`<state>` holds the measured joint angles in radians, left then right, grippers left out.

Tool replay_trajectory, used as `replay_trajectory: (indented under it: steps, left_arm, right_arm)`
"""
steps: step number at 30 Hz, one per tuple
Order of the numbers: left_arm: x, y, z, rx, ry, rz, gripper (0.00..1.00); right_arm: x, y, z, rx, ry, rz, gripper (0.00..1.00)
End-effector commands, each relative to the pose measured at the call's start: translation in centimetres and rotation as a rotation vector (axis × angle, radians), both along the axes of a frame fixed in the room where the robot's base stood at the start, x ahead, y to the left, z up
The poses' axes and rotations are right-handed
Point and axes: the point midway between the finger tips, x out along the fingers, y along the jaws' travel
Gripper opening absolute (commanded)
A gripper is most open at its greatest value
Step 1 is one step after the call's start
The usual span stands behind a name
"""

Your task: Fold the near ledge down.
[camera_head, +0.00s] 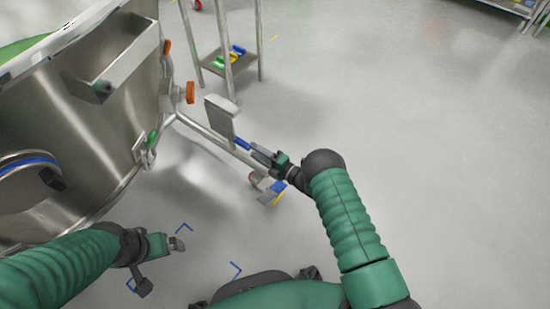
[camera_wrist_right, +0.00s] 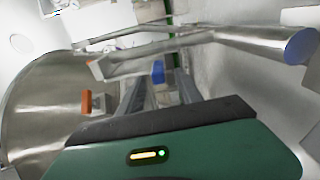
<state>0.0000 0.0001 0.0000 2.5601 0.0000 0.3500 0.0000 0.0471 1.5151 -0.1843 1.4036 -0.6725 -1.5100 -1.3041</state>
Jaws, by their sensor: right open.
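A flat grey metal plate (camera_head: 221,117), which looks like the near ledge, stands raised at the tubular steel frame beside the large steel vessel. A small blue piece (camera_head: 242,144) is at its lower right. It also appears in the wrist view as a blue block (camera_wrist_right: 158,72) just beyond the fingers. My right gripper (camera_head: 262,154) points at the blue piece from the right, open; I cannot tell whether it touches. My left gripper (camera_head: 177,243) hangs low near the vessel, apart from the plate; its jaw opening is unclear.
The steel vessel (camera_head: 95,130) with a box-like channel (camera_head: 115,62) and orange tabs (camera_head: 190,92) fills the left. A frame tube (camera_head: 205,132) runs towards my right gripper, with a caster (camera_head: 270,188) below. A small rack (camera_head: 230,62) stands behind. Floor at right is clear.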

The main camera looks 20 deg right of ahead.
Motion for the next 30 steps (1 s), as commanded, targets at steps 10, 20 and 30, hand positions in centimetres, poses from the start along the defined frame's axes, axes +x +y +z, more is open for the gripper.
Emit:
replay_trajectory:
  steps: [10, 20, 30]
  left_arm:
    - [0.0, 0.0, 5.1, 0.0, 0.0, 0.0, 0.97]
    - [0.0, 0.0, 5.3, 0.0, 0.0, 0.0, 0.97]
    - [0.0, 0.0, 5.3, 0.0, 0.0, 0.0, 0.97]
  right_arm:
    - [-7.6, -5.5, 0.3, 0.0, 0.005, -0.001, 0.42]
    - [-9.1, -6.6, -0.1, 0.0, 0.001, 0.001, 0.42]
    - [-9.0, -6.5, -0.1, 0.0, 0.001, 0.001, 0.42]
